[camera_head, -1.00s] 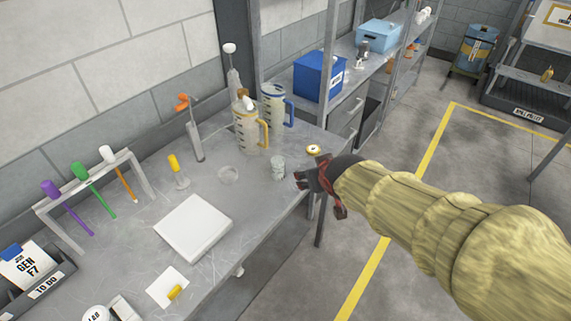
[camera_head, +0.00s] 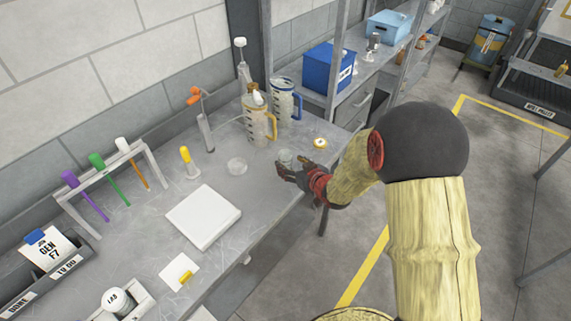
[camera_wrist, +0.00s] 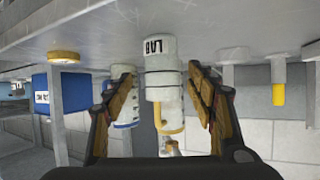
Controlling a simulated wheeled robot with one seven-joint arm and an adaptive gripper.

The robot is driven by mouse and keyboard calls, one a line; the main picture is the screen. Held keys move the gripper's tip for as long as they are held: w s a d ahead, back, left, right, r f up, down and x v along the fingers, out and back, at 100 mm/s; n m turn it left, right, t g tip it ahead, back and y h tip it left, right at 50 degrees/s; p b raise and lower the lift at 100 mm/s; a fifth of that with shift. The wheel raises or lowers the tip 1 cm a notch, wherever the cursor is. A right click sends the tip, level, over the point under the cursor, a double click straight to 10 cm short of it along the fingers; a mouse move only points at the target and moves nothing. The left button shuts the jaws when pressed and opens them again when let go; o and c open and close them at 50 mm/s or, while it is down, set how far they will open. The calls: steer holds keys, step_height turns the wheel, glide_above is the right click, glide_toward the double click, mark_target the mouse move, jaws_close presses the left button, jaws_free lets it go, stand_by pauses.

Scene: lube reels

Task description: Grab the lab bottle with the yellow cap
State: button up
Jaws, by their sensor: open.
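A small clear-and-white bottle (camera_head: 286,157) labelled LAB stands on the bench near its right edge. In the wrist view, which is upside down, this bottle (camera_wrist: 160,50) sits between my open fingers, with a gap on both sides. I see no yellow cap on it; its top is hard to make out against the jugs behind. A slim item with a yellow top (camera_head: 186,157) stands farther left on the bench. My gripper (camera_head: 284,170) is open at the bottle, partly covering its lower part in the head view.
Two measuring jugs, one with a yellow handle (camera_head: 258,124) and one with a blue handle (camera_head: 286,105), stand behind. A yellow-rimmed disc (camera_head: 321,142) lies to the right. Blue bin (camera_head: 329,69) on the shelf.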

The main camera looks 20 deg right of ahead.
mark_target(289, 162)
steer(key=b+x, duration=0.1)
steer(key=x, duration=0.3)
steer(key=shift+w+a, duration=0.15)
steer(key=shift+c, duration=0.7)
steer(key=c, duration=0.9)
steer(key=shift+r, duration=0.15)
steer(key=shift+c, duration=0.2)
